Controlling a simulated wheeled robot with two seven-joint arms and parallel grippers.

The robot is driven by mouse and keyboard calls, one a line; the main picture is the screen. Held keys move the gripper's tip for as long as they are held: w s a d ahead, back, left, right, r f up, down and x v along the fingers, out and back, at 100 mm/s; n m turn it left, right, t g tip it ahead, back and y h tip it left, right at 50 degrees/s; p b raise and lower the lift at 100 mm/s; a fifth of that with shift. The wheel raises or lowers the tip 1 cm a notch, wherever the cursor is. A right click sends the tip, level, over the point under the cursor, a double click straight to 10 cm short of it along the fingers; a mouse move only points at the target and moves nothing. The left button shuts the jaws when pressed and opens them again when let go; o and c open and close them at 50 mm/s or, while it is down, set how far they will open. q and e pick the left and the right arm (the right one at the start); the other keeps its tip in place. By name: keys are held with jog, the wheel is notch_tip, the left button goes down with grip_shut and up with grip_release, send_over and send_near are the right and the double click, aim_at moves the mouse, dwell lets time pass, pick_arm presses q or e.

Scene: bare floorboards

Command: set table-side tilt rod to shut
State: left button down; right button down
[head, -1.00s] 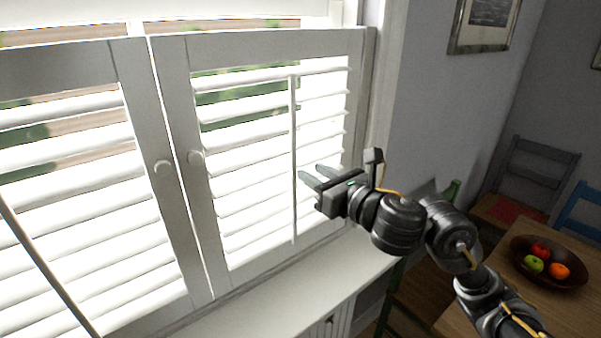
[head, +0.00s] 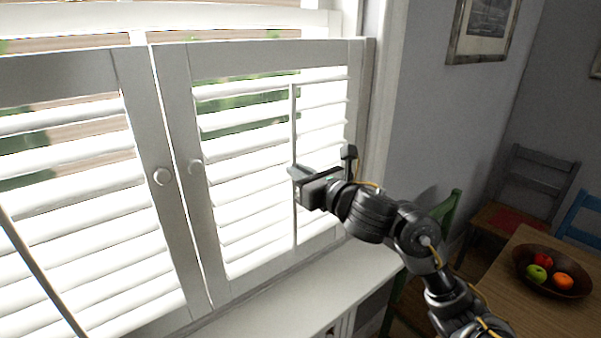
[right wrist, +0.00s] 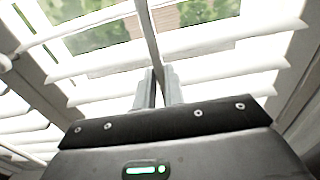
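The table-side tilt rod (head: 294,125) is a thin upright bar on the right-hand shutter panel (head: 180,130), the one nearer the table. The panel's white slats (head: 235,143) are tilted with gaps between them, and greenery shows through the upper gaps. My right gripper (head: 297,172) is at the rod, a little below its middle. In the right wrist view the rod (right wrist: 148,30) runs down between the two fingers (right wrist: 159,88), which are close together on either side of it. My left gripper is not in view.
The left shutter panel (head: 130,100) has its own dark-looking tilt rod (head: 40,270). A white sill (head: 290,300) runs below. A wooden table (head: 510,295) with a fruit bowl (head: 522,262) and chairs stand at right.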

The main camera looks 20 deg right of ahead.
jog(key=shift+r+p, duration=1.5)
jog(key=shift+r, duration=0.65)
jog(key=shift+d+f, duration=0.1)
jog(key=c, duration=1.5)
grip_release()
jog(key=shift+s+d, duration=0.2)
jog(key=shift+s, duration=0.3)
jog(key=p, duration=0.6)
send_near(296, 152)
jog(key=s, duration=0.2)
jog(key=shift+s+d, duration=0.25)
jog(key=shift+d, duration=0.1)
